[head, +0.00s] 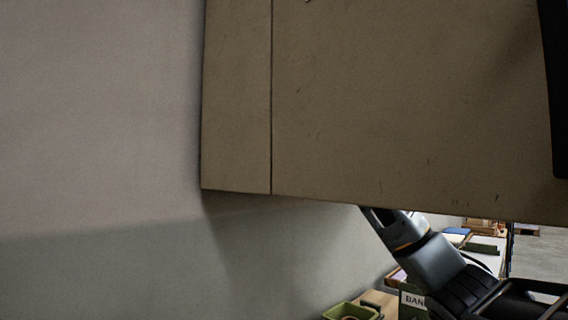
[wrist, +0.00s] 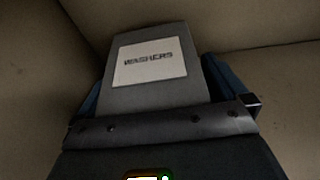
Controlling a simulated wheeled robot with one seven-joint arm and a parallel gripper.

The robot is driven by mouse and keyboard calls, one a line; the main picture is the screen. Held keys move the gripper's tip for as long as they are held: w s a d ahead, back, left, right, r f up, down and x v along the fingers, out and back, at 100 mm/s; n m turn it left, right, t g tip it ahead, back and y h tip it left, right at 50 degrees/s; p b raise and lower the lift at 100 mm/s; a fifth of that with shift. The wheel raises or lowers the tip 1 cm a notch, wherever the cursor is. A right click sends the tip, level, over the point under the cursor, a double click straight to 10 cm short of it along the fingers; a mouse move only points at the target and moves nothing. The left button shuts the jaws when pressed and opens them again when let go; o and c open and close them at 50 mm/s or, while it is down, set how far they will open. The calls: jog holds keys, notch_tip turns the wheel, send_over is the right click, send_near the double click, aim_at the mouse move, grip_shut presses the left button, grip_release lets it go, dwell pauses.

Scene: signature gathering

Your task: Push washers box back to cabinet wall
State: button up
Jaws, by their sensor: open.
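The washers box (wrist: 150,88) shows in the wrist view as a grey panel with a white label reading WASHERS. It stands inside the brown cabinet, close in front of my gripper (wrist: 162,122). The dark, bolted front of my gripper covers the lower part of the box. My gripper is open; I cannot tell whether it touches the box. Blue parts show at both sides of the panel. In the head view the cabinet (head: 400,110) hides the box and my gripper. My arm rises behind the cabinet's lower edge.
Brown cabinet walls (wrist: 35,85) enclose the box at the left and back. In the head view a pale wall fills the left. A green bin (head: 350,311) and a lettered dark green box (head: 412,303) sit low near my arm. A cluttered table stands farther back.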

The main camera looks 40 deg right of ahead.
jog(key=shift+w+p, duration=0.4)
jog(key=shift+w, duration=0.7)
jog(key=shift+s+f+b, duration=0.1)
jog(key=shift+s+b, duration=0.45)
jog(key=shift+s, duration=0.8)
jog(key=shift+s+d+b, duration=0.2)
jog(key=shift+s+b, duration=1.15)
jog(key=shift+s, duration=4.6)
